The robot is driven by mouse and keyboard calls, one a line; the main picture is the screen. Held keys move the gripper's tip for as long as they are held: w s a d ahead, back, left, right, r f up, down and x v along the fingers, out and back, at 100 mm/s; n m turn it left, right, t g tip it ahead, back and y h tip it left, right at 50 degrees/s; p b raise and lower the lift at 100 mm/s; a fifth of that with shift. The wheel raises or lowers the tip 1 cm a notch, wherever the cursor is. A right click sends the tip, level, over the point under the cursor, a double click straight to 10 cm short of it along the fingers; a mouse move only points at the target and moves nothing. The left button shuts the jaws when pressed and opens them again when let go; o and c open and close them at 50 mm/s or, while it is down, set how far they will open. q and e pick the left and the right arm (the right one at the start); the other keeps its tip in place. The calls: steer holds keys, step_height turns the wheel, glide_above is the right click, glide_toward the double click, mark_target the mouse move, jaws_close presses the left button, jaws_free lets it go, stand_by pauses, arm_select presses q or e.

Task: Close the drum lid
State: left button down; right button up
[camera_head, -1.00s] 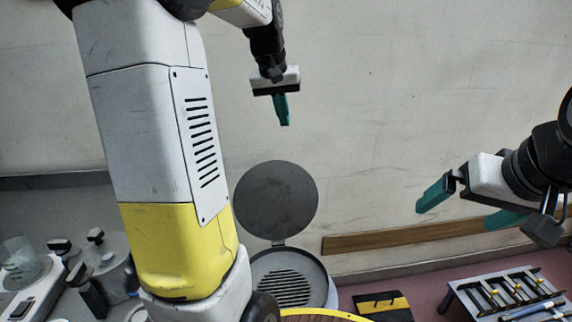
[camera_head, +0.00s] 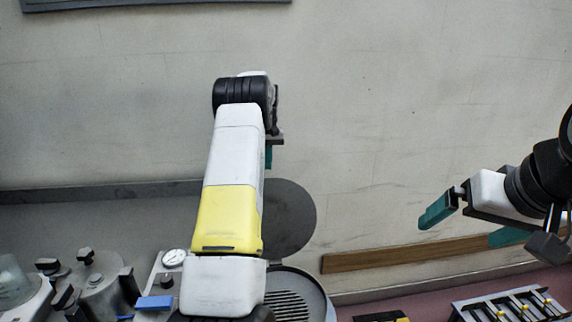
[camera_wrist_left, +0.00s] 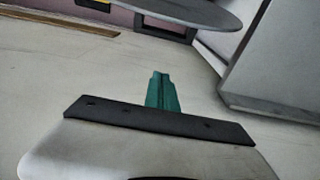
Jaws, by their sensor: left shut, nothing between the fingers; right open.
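The drum lid (camera_head: 291,218) is a dark grey disc standing raised at the back of the drum (camera_head: 313,290). My left arm hides its left part in the head view. The drum's slatted opening is partly in view. My left gripper (camera_head: 268,157) is just above the lid's top edge in the picture, mostly hidden behind its own arm. In the left wrist view its teal fingers (camera_wrist_left: 162,90) are shut with nothing between them. A grey disc edge, seemingly the lid (camera_wrist_left: 195,14), hangs across the top there, apart from the fingers. My right gripper (camera_head: 474,222) is open and empty at the right.
A wooden rail (camera_head: 420,252) runs along the wall. A rack with several yellow-marked tools (camera_head: 510,306) stands at lower right. Lidded pots (camera_head: 98,285), a gauge (camera_head: 174,257) and a blue block (camera_head: 154,302) stand at lower left. The wall area between my arms is clear.

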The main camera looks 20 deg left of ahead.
mark_target(269, 182)
arm_select(q)
steer(key=shift+s+d+f, duration=0.25)
steer(key=shift+s+f, duration=0.25)
steer(key=shift+f, duration=0.55)
steer(key=shift+s+d+f, duration=0.2)
steer(key=shift+s+f, duration=0.25)
steer(key=shift+f, duration=0.65)
steer(key=shift+s+d+f, duration=0.25)
steer(key=shift+s+f, duration=0.25)
steer(key=shift+f, duration=0.55)
